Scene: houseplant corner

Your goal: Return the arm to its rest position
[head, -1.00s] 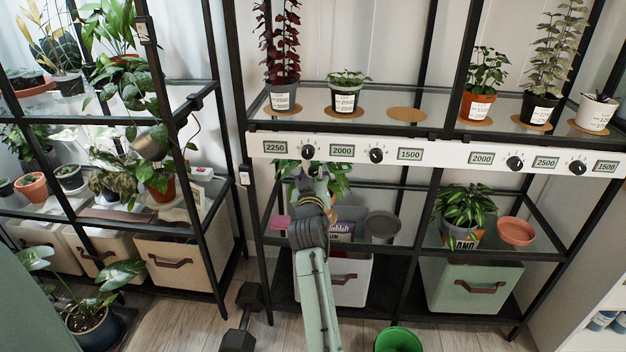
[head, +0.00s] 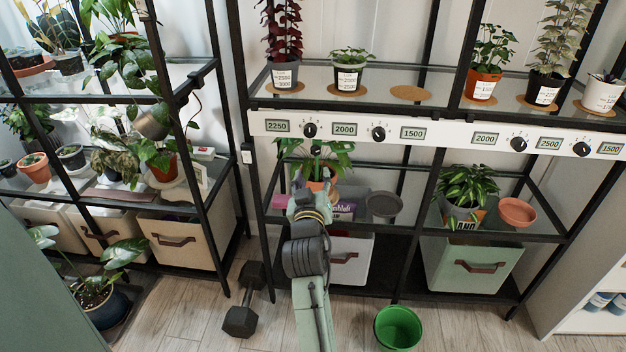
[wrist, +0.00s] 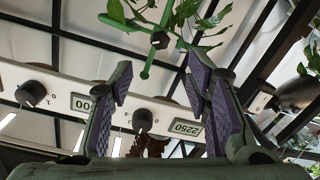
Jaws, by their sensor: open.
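My arm reaches up from the bottom centre of the head view. My gripper (head: 308,190) is in front of the shelf unit, at the height of its lower glass shelf. It overlaps a leafy plant in an orange pot (head: 316,186) there, and the head view does not settle the gap between them. In the wrist view my gripper (wrist: 160,95) has its two purple-padded fingers wide apart with nothing held between them.
The dial panel (head: 365,129) runs under the upper shelf, which holds several potted plants and a bare cork mat (head: 410,93). A grey dish (head: 384,205) is right of my gripper. A green bucket (head: 398,328) and a dumbbell (head: 245,305) stand on the floor beside my arm.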

